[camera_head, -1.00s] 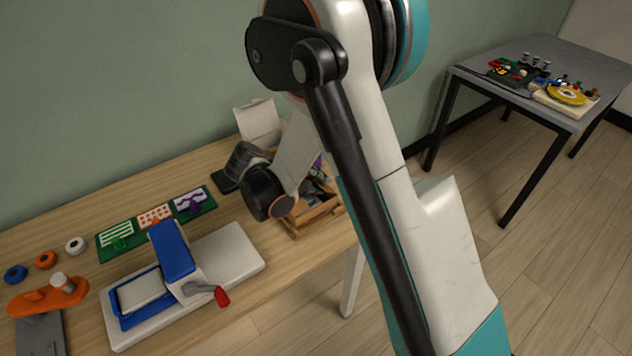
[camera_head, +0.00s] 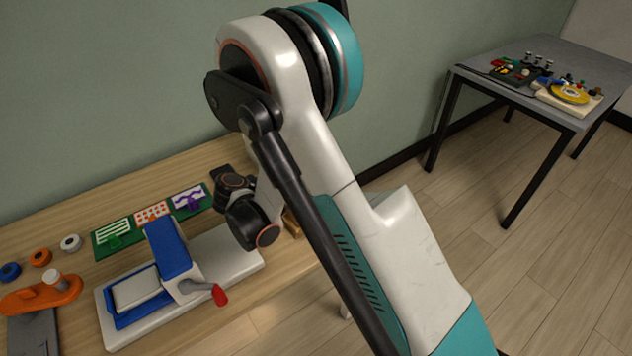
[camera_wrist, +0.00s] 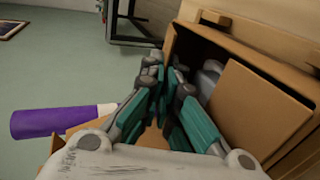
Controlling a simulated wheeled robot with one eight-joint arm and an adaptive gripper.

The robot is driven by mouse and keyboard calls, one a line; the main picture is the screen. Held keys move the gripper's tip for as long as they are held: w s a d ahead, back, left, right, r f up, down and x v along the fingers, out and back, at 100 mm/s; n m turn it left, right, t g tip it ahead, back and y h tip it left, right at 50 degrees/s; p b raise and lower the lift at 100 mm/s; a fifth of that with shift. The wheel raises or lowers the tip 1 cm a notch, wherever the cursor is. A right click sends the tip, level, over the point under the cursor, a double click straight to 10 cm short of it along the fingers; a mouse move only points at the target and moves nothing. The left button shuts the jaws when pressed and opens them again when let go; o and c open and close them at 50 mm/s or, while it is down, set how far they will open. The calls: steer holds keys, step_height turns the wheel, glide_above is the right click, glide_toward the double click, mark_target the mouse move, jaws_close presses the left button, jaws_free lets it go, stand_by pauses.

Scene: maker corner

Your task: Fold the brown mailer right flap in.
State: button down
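The brown mailer (camera_wrist: 185,48) fills the right of the wrist view as an open brown carton. A broad brown panel (camera_wrist: 255,110) stands at its right side; I cannot tell for certain which flap it is. Grey contents show in the gap beside it. My gripper (camera_wrist: 165,78), with teal and grey fingers, is at the carton's opening, left of that panel. Its fingertips are drawn together with nothing visible between them. Whether they touch the cardboard is unclear. In the head view my arm hides the mailer; a brown sliver (camera_head: 292,222) shows beside my wrist.
A purple cylinder with a pale end (camera_wrist: 60,120) lies left of my gripper. On the bench, a white and blue press with a red handle (camera_head: 180,270) and a green board (camera_head: 108,240) stand left of my arm. A grey table (camera_head: 545,85) stands apart at right.

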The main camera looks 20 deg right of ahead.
steer(key=shift+f+h, duration=0.1)
steer(key=shift+h, duration=0.2)
steer(key=c, duration=1.9)
jaws_free()
steer(key=shift+a, duration=0.1)
